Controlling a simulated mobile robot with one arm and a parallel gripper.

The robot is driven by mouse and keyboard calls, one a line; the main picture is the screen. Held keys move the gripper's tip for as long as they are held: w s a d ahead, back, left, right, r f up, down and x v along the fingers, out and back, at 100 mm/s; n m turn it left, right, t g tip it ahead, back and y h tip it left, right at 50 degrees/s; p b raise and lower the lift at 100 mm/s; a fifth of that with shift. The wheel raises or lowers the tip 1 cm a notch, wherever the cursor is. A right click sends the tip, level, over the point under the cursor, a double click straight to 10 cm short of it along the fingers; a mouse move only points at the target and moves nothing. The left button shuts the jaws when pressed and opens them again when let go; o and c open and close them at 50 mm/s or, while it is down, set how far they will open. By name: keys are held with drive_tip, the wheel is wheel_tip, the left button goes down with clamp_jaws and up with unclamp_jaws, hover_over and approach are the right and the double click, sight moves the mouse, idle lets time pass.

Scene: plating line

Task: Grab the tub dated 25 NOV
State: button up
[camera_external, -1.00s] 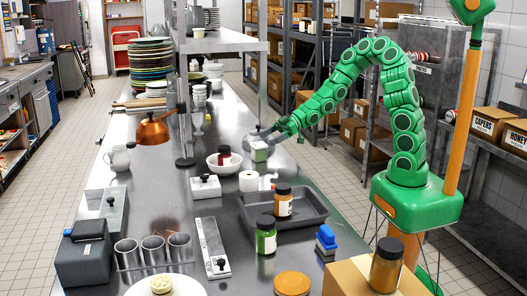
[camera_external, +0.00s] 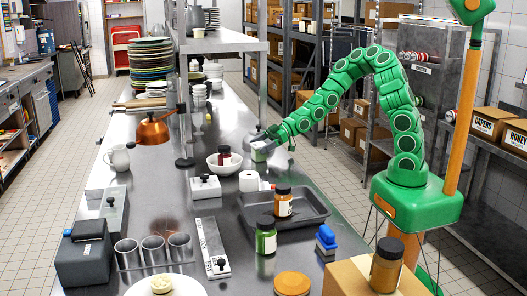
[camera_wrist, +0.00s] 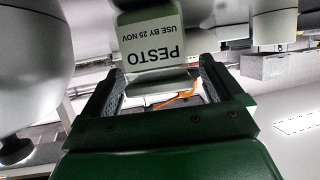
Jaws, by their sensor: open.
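The pesto tub (camera_wrist: 152,40) has a pale label reading "PESTO" and "USE BY 25 NOV", upside down in the wrist view. In the wrist view my gripper (camera_wrist: 160,72) is open. Its two dark fingers point at the tub, with the near end of the tub between or just ahead of their tips. I cannot tell whether either finger touches it.
A white bowl (camera_external: 212,167) with a dark-lidded jar stands close to the tub. A white roll (camera_external: 249,181) and a dark tray (camera_external: 302,217) with a jar are nearer. A shelf (camera_external: 222,42) overhangs the counter. In the wrist view, pale rounded objects (camera_wrist: 30,60) flank the tub.

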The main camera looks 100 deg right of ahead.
drive_tip(key=shift+x, duration=1.45)
drive_tip(key=c, duration=1.2)
